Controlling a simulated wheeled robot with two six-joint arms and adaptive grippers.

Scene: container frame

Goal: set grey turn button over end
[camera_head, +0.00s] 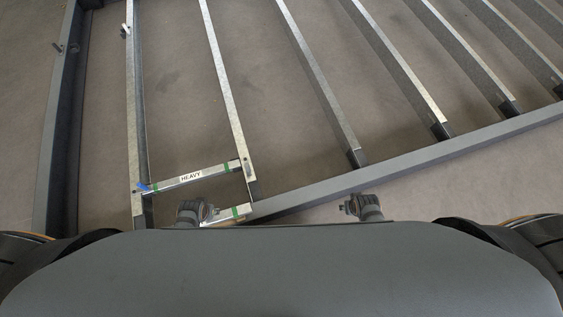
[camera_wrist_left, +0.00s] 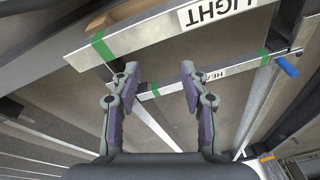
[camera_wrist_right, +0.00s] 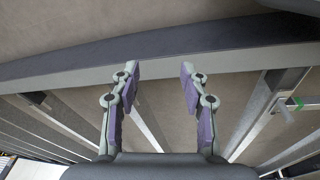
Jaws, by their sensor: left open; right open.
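The bar marked HEAVY (camera_head: 190,177) lies between two metal rails. A small grey piece, apparently the grey turn button (camera_head: 248,167), sits on the rail at its right end; a similar piece shows at the right edge of the right wrist view (camera_wrist_right: 296,103). Whether it overlaps the bar's end is too small to tell. A blue piece (camera_head: 146,187) is at the bar's left end, also in the left wrist view (camera_wrist_left: 287,66). My left gripper (camera_wrist_left: 160,84) is open and empty near the bars. My right gripper (camera_wrist_right: 160,82) is open and empty, near the frame's long edge beam.
A bar marked LIGHT (camera_wrist_left: 180,27) with green bands lies nearer me than the HEAVY one. The grey edge beam (camera_head: 400,162) runs diagonally, with several slanted slats beyond it. A side beam (camera_head: 58,140) stands at left. Gaps between slats show bare floor.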

